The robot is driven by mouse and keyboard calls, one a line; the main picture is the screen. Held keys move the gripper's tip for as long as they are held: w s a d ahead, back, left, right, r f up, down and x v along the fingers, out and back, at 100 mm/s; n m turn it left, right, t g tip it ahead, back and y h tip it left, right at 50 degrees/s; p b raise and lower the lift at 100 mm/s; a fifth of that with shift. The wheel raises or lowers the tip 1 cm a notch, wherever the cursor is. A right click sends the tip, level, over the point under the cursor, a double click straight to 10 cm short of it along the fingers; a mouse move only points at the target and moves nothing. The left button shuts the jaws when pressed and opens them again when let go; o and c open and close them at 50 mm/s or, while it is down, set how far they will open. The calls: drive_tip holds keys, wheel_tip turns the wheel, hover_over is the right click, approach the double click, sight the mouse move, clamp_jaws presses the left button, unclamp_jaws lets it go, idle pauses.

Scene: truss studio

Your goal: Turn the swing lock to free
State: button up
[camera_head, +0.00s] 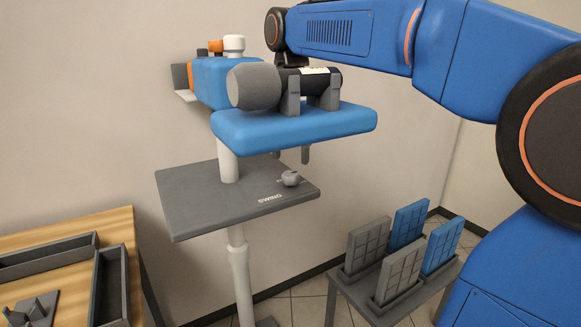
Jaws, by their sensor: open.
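The swing lock is a small grey knob (290,178) on a dark grey shelf (205,205) marked "SWING". Small lettering beside the knob is too small to read, so I cannot tell which setting it points to. My gripper (291,154) points down behind the blue platform, which hides most of it. Its two grey fingertips show below the platform, apart, to the left and right above the knob. It looks open and empty. I cannot tell whether it touches the knob.
The blue platform (300,126) carrying a grey-and-black cylinder (255,86) overhangs the shelf. A wooden table (110,224) with grey trays stands at left. A low stand (342,284) with grey and blue panels (407,225) stands at right. A wall is behind.

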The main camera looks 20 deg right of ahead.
sight(291, 173)
drive_tip(key=shift+f, duration=2.35)
drive_tip(key=c, duration=1.1)
